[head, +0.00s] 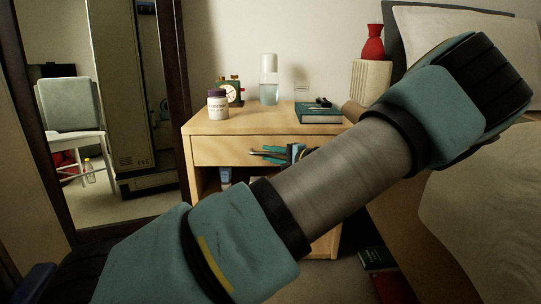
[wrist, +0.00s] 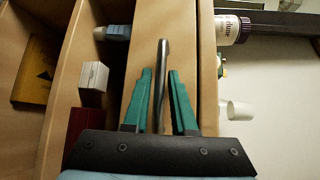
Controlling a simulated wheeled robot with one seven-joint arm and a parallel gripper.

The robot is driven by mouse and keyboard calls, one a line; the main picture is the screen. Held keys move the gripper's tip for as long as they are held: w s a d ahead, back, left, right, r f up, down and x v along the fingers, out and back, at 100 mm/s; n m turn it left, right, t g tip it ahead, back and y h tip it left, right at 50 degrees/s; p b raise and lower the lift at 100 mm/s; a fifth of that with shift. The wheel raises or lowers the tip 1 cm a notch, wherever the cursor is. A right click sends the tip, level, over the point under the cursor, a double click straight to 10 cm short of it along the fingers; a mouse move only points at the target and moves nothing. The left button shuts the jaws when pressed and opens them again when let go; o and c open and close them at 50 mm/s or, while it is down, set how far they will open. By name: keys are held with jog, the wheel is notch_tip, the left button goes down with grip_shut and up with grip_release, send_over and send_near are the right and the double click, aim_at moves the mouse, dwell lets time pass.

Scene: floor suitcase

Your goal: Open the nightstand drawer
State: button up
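The wooden nightstand (head: 300,118) stands against the wall, with its drawer (head: 215,152) looking shut. The drawer front (wrist: 142,45) also shows in the wrist view. There its dark metal bar handle (wrist: 162,55) runs up the picture. My gripper (wrist: 160,71) is open at the drawer front, with one teal finger on each side of the handle and gaps visible beside the bar. In the head view my gripper (head: 258,153) reaches the middle of the drawer front. My arm hides the drawer's right part, and the handle is hard to make out there.
On the top stand a pill bottle (head: 217,105), a clock (head: 233,92), a clear bottle (head: 268,80) and a book (head: 318,112) with dark glasses. Below the drawer, a white box (wrist: 93,77) and other things sit on open shelves. A bed (head: 480,190) is at right.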

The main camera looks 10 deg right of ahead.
grip_shut()
dwell(1.2)
